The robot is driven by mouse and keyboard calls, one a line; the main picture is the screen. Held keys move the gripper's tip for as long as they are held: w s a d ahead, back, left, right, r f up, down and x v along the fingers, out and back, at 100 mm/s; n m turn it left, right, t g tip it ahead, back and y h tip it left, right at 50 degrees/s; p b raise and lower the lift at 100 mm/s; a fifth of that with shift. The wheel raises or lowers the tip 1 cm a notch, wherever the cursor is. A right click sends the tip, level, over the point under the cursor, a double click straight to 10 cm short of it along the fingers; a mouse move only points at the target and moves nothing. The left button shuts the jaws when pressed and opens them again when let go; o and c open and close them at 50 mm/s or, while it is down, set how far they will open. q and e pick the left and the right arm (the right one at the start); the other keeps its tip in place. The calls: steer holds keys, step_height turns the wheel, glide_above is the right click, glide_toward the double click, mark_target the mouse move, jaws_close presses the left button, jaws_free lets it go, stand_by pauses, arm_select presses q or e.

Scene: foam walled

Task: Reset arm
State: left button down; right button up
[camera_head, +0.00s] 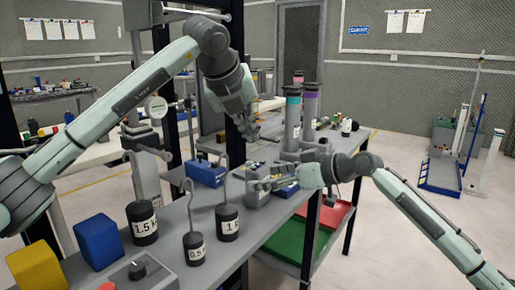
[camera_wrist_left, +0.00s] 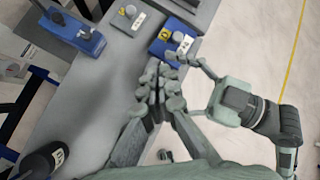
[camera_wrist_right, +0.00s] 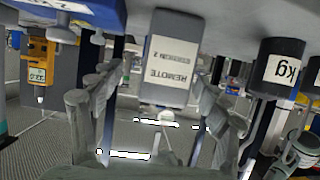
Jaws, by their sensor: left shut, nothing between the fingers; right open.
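My left gripper (camera_head: 250,132) hangs over the far part of the grey bench (camera_head: 172,240). In the left wrist view its fingers (camera_wrist_left: 157,88) are shut together with nothing between them. My right gripper (camera_head: 258,184) reaches in from the right, low over the bench. In the right wrist view its fingers (camera_wrist_right: 158,110) are spread wide. A grey box labelled REMOTE (camera_wrist_right: 170,60) shows between and beyond these fingers; I cannot tell whether they touch it. The right arm partly covers this area in the head view.
Hooked weights, 1.5 (camera_head: 142,224), 0.5 (camera_head: 194,249) and 1 (camera_head: 228,223), stand on the bench near a blue block (camera_head: 97,241) and a yellow block (camera_head: 37,268). Tall grey cylinders (camera_head: 292,120) stand beyond the grippers. A green tray (camera_head: 283,243) is below. Open floor lies right.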

steer(key=s+d+r+m+t, duration=0.2)
steer(key=d+r, duration=0.1)
steer(key=d, duration=0.5)
arm_select(q)
steer(key=s+m+g, duration=0.1)
steer(key=m, duration=0.1)
steer(key=r+m+g, duration=0.1)
steer(key=m, duration=0.1)
steer(key=s+a+r+m+g+y, duration=0.1)
steer(key=m, duration=0.1)
steer(key=shift+s+m, duration=0.3)
arm_select(e)
steer(key=s+d+f+m+h, duration=0.1)
steer(key=d+f+m+h, duration=0.1)
steer(key=f, duration=1.1)
steer(key=shift+s+d+f+h, duration=0.15)
steer(key=shift+s+d+h, duration=0.15)
steer(key=shift+d+h, duration=0.35)
